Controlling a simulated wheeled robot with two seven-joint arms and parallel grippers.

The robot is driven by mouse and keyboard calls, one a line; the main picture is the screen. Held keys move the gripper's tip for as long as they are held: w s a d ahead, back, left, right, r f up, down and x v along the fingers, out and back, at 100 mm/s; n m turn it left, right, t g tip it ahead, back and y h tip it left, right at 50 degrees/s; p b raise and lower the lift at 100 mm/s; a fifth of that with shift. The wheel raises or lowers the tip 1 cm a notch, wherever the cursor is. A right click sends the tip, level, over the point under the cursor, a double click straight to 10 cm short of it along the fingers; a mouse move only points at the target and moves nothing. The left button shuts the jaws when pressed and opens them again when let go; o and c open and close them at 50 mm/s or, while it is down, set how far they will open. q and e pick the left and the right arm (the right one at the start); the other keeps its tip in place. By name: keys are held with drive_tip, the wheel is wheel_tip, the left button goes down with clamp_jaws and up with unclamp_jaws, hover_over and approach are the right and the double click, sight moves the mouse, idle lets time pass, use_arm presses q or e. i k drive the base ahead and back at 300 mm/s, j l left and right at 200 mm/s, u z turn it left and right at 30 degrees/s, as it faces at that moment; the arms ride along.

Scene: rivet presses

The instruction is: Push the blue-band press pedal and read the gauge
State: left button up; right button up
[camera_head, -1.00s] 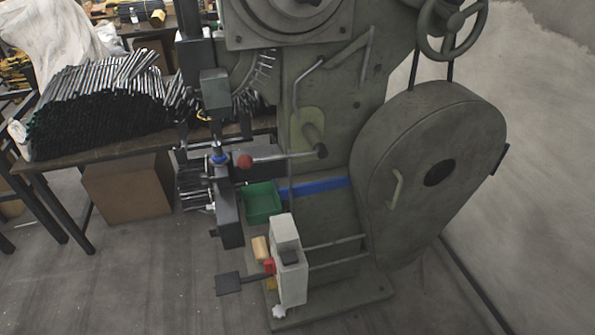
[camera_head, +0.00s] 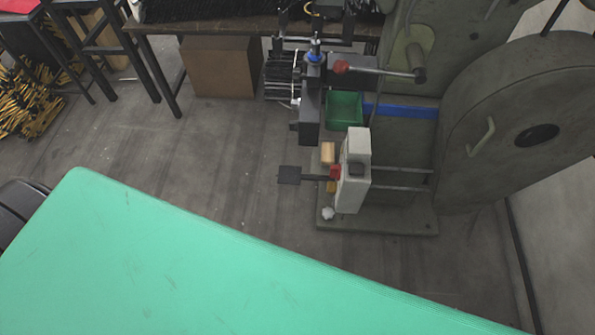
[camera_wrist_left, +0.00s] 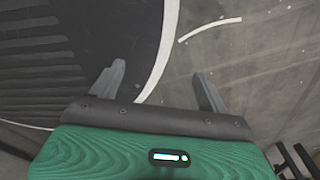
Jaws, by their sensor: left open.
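The press with a blue band (camera_head: 400,111) across its frame stands at the upper right in the head view. Its pedal, a dark flat plate (camera_head: 290,175), sticks out left near the base, beside a grey box (camera_head: 355,180) with a red part. No gauge can be made out; the upper press is cut off. My left gripper (camera_wrist_left: 158,74) shows only in its wrist view. It is open, with nothing between its fingers, over dark floor. It is not in the head view, so its distance from the pedal cannot be told. My right gripper is not in view.
A large flat green surface (camera_head: 200,270) fills the lower head view and hides the floor there. Grey floor (camera_head: 215,165) is clear left of the pedal. A green bin (camera_head: 344,110) and a red-knobbed lever (camera_head: 342,67) are on the press. A cardboard box (camera_head: 220,68) stands behind.

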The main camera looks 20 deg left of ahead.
sight(288, 174)
drive_tip(key=j+z, duration=0.1)
drive_tip(key=j, duration=0.35)
drive_tip(key=k+j+z, duration=0.15)
drive_tip(key=j, duration=0.25)
drive_tip(key=k+j+z, duration=0.1)
drive_tip(key=j, duration=0.3)
drive_tip(key=k+j+z, duration=0.15)
drive_tip(key=j, duration=0.3)
drive_tip(key=k+j+z, duration=0.1)
drive_tip(key=j, duration=0.3)
